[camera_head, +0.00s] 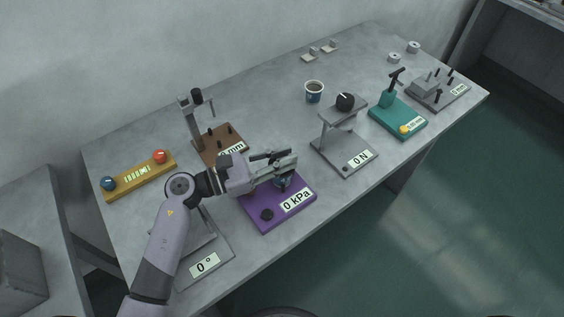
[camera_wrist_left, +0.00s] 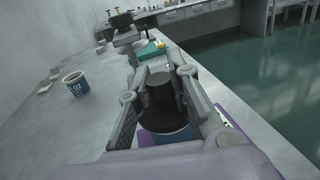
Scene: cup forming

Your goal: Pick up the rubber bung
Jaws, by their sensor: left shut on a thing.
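My left gripper (camera_head: 285,160) reaches over the purple 0 kPa station (camera_head: 256,222) and is shut. In the left wrist view its fingers (camera_wrist_left: 158,100) close on a dark, tapered cylinder, which looks like the rubber bung (camera_wrist_left: 160,94). A blue cup (camera_wrist_left: 172,137) is directly below the bung, and part of it also shows under the fingers in the head view (camera_head: 284,182). I cannot tell whether bung and cup touch. The fingers hide the bung in the head view. My right gripper is not in view.
A round black piece (camera_head: 267,214) sits on the purple base's near-left corner. A 0° station (camera_head: 204,265), a brown station (camera_head: 222,140), and a grey 0 N station (camera_head: 344,155) surround the arm. A paper cup (camera_head: 314,91) stands behind, with clear table around it.

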